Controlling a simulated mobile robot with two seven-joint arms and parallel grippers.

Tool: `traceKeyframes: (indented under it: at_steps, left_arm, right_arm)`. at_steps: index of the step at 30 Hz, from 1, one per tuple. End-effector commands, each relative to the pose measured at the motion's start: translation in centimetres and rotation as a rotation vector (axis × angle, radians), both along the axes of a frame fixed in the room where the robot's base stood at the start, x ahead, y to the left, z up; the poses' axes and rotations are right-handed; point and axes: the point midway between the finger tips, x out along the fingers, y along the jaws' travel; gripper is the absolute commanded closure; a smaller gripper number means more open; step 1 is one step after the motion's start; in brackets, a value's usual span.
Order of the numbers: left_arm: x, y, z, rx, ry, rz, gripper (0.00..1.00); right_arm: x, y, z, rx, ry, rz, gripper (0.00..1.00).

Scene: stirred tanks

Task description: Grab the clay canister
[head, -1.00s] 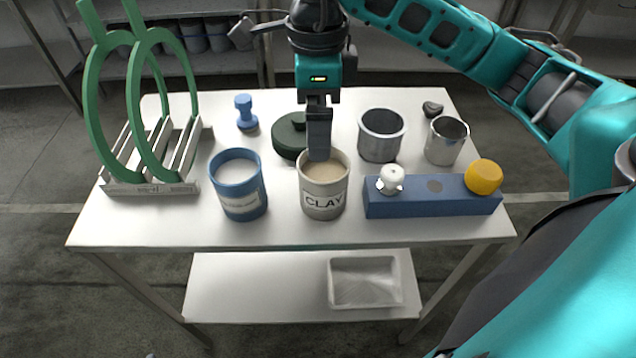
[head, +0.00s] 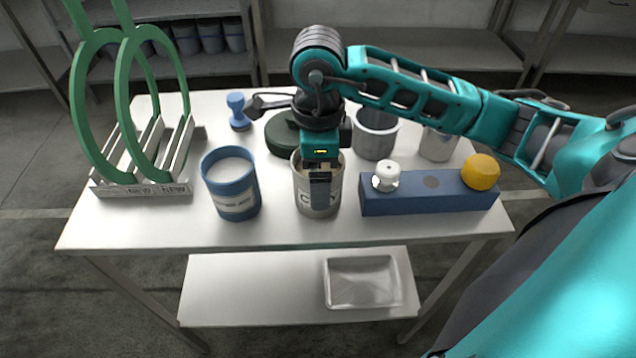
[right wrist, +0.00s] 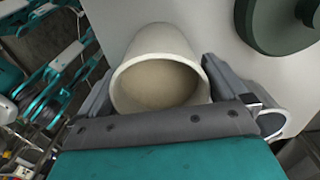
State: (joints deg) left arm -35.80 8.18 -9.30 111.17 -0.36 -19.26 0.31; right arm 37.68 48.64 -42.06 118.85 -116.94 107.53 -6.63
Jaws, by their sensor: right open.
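The clay canister (head: 337,192) is a cream pot with a dark-lettered label, upright near the table's front middle. It is partly hidden by my right gripper (head: 320,186), which points down at it with one finger in front of the label. In the right wrist view the canister (right wrist: 158,80) sits between the two fingers of my right gripper (right wrist: 158,85), its open mouth and tan contents facing the camera. The fingers are open on either side of it; whether they touch it I cannot tell. My left gripper is not in view.
A blue canister (head: 232,190) stands close to the left. A blue block (head: 420,204) with a white knob (head: 386,176) and a yellow cap (head: 481,171) is close to the right. A dark green lid (head: 282,132) and a metal pot (head: 375,138) are behind. A green-ringed rack (head: 140,188) stands left.

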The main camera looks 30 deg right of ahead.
Motion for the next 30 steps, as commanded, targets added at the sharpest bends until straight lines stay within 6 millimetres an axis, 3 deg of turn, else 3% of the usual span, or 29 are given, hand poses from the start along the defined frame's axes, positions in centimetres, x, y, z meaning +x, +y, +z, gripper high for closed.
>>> traceKeyframes:
  at_steps: [5, 24, 30]
  left_arm:
    - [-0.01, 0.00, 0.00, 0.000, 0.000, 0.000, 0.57]
    - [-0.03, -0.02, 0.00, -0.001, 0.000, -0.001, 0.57]
    - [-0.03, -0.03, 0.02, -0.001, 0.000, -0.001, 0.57]
  right_arm:
    - [0.00, 0.02, -0.01, 0.000, 0.000, 0.001, 0.00]
    - [0.00, 0.04, 0.04, 0.001, 0.001, 0.001, 0.61]
    - [0.04, 0.03, 0.13, 0.001, -0.002, 0.001, 0.62]
